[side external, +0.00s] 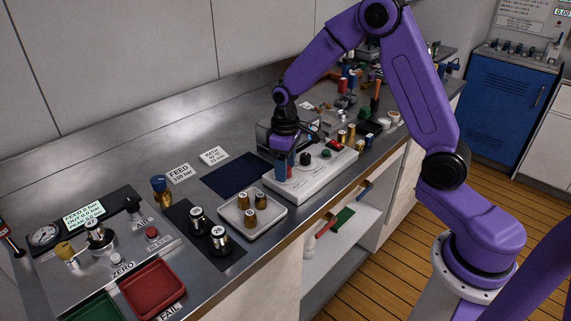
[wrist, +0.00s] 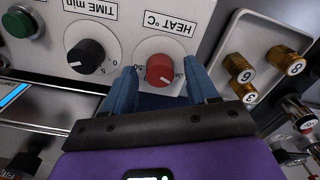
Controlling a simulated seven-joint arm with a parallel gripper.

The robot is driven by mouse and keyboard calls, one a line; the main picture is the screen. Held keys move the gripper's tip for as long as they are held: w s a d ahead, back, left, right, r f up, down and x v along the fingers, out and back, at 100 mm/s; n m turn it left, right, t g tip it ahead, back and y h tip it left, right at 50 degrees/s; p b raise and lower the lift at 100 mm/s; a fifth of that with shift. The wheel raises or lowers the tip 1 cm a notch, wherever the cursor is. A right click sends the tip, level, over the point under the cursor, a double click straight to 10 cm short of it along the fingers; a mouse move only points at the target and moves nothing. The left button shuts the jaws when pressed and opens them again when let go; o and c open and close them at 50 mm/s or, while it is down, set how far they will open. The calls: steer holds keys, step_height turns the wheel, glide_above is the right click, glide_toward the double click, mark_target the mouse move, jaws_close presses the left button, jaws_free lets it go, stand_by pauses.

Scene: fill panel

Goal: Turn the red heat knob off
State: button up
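The red heat knob (wrist: 159,68) sits on a white panel (wrist: 185,22) in the wrist view, under an upside-down "HEAT °C" label. Dial numbers show around it, partly covered; I cannot clearly read its pointer. My gripper (wrist: 162,78) is open, with one blue finger on each side of the knob. Gaps show between knob and fingers, so it is not clamped. In the side external view my gripper (side external: 283,168) points down at the left end of the white box (side external: 312,176). A bit of red shows beside the blue finger there; the knob is mostly hidden.
A black time knob (wrist: 87,57) and a green button (wrist: 18,22) share the panel, left of the heat knob in the wrist view. A dark blue mat (side external: 237,174) lies bare.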

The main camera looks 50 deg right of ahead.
step_height(320, 180, up, 17)
steer(key=shift+r, duration=0.2)
stand_by(0.4)
steer(key=shift+s+a, duration=0.1)
steer(key=s+a+f+n, duration=0.1)
steer(key=s+a+n, duration=0.15)
steer(key=s, duration=0.45)
steer(key=s+a+f+n, duration=0.1)
steer(key=s+a+f, duration=0.1)
steer(key=s+a, duration=0.35)
steer(key=s+d+f+n, duration=0.2)
steer(key=s, duration=0.7)
steer(key=s+d+f+n, duration=0.2)
steer(key=s, duration=0.7)
steer(key=shift+s+d+f, duration=0.2)
steer(key=shift+s, duration=0.1)
